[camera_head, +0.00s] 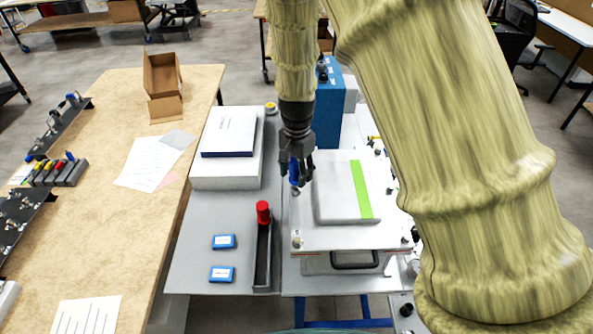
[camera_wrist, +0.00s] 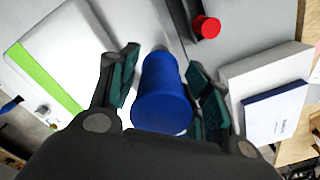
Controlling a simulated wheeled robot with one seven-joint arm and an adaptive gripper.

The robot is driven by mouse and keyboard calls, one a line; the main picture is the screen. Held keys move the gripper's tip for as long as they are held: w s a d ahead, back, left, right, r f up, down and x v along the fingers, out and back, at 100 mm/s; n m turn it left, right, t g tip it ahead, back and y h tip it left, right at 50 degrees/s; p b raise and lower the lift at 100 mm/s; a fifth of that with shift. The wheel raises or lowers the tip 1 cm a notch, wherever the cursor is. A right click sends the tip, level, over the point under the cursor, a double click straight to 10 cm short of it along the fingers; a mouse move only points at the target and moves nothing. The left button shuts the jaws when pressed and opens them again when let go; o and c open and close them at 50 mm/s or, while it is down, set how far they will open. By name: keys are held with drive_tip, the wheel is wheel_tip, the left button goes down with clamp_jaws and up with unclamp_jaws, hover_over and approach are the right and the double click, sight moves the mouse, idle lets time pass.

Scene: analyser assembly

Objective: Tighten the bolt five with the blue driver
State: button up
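My gripper (camera_head: 297,172) is above the left edge of the analyser's white top plate (camera_head: 310,232), shut on the blue driver (camera_head: 293,174). In the wrist view the driver's blue handle (camera_wrist: 162,95) stands between the dark green finger pads of my gripper (camera_wrist: 165,75). The driver's tip is hard to make out; it points down towards the plate near its left edge. A bolt-like fitting (camera_head: 296,242) shows at the plate's front left corner. No bolt numbers are readable, so I cannot tell which is bolt five.
A red-handled driver (camera_head: 263,212) stands in a narrow grey holder (camera_head: 262,260). A white box with a green stripe (camera_head: 345,195) lies on the plate. White boxes (camera_head: 225,170), two small blue boxes (camera_head: 222,274) and a tall blue unit (camera_head: 328,105) are nearby.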

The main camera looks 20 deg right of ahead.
clamp_jaws()
drive_tip(key=shift+w+r, duration=0.15)
drive_tip(key=shift+r, duration=2.85)
